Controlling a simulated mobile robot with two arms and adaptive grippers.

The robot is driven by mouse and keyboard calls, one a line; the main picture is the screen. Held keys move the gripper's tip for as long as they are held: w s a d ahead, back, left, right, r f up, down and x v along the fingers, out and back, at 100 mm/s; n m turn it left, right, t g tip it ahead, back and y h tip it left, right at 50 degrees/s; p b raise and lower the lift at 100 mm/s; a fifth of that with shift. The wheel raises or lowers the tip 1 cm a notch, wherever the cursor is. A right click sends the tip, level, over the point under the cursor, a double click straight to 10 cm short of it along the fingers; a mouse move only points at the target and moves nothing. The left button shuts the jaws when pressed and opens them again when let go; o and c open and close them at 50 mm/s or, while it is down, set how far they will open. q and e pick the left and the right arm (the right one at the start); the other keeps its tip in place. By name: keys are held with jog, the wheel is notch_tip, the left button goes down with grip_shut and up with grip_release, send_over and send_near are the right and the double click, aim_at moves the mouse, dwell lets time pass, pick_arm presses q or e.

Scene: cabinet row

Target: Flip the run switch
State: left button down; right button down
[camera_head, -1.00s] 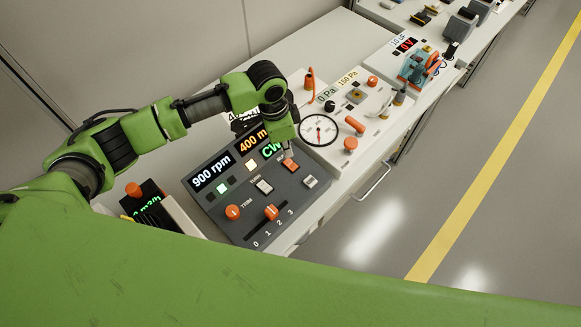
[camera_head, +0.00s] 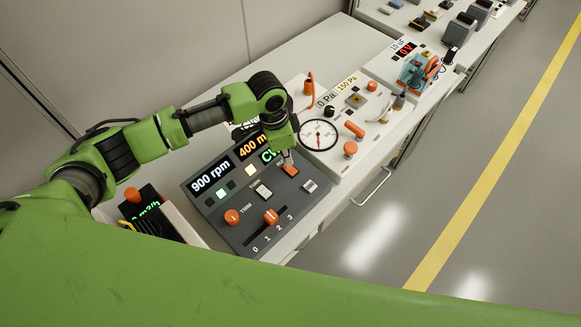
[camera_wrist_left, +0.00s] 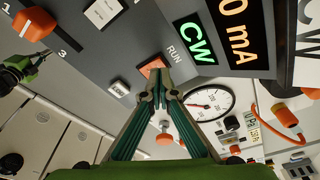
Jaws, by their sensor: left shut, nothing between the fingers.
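The run switch is a small orange rocker (camera_head: 290,170) on the dark grey control panel (camera_head: 232,240). In the left wrist view the orange rocker (camera_wrist_left: 152,67) sits beside the word RUN, just beyond my fingertips. My left gripper (camera_head: 287,157) points down at the switch from above; it also shows in the left wrist view (camera_wrist_left: 158,84). Its fingers are shut with nothing between them. The fingertips overlap the switch's near edge in the wrist view; I cannot tell whether they touch. The panel displays read 900 rpm, 400 m and CW, the last two partly hidden in the head view.
A white pale-lit switch (camera_head: 263,190), another white button (camera_head: 310,186), an orange knob (camera_head: 232,216) and an orange slider (camera_head: 271,216) share the panel. A gauge panel with a round dial (camera_head: 318,135) stands close to the right. Free bench top lies behind.

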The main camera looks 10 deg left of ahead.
pick_arm(q)
jog(key=shift+f, duration=0.35)
dwell(0.7)
jog(key=shift+f+b, duration=0.45)
jog(key=shift+f, duration=0.25)
dwell(0.4)
notch_tip(320, 180, up, 7)
jog(key=p, duration=0.8)
jog(key=shift+r, duration=0.1)
dwell(0.4)
